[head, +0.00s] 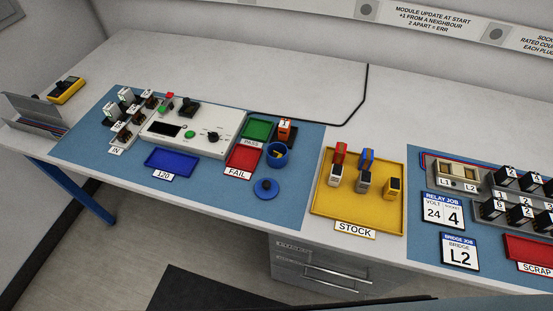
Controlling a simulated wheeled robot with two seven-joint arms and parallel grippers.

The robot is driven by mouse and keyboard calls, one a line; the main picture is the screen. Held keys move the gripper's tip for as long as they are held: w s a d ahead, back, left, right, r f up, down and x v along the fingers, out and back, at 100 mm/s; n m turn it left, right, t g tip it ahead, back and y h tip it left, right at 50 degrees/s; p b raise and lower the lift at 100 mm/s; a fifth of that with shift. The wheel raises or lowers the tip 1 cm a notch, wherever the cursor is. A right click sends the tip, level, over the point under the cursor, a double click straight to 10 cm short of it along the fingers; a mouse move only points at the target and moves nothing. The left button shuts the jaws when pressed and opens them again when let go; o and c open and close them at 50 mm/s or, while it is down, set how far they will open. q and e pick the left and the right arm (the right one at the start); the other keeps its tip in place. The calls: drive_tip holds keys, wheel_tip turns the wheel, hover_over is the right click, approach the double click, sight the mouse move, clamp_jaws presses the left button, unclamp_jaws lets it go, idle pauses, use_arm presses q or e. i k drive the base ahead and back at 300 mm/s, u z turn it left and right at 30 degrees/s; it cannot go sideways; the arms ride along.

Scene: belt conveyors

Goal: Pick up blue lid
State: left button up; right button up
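The blue lid (266,188) is a round disc with a small knob on top. It lies flat on the blue mat (220,203), near the mat's front right part. A blue round pot (277,155) stands just behind it, open at the top, with something yellowish inside. The lid is apart from the pot. Neither of my grippers shows in the head view.
The red FAIL tray (243,161) and the blue 120 tray (171,162) lie left of the lid. A white tester (193,129) stands behind them. The yellow STOCK tray (330,207) with several relays is to the right. Bare mat surrounds the lid's front.

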sight(265, 189)
drive_tip(key=z, duration=0.5)
drive_tip(key=k, duration=1.2)
drive_tip(key=z, duration=1.2)
drive_tip(key=i, duration=0.75)
drive_tip(key=u, duration=0.7)
drive_tip(key=i, duration=0.5)
drive_tip(key=u, duration=0.5)
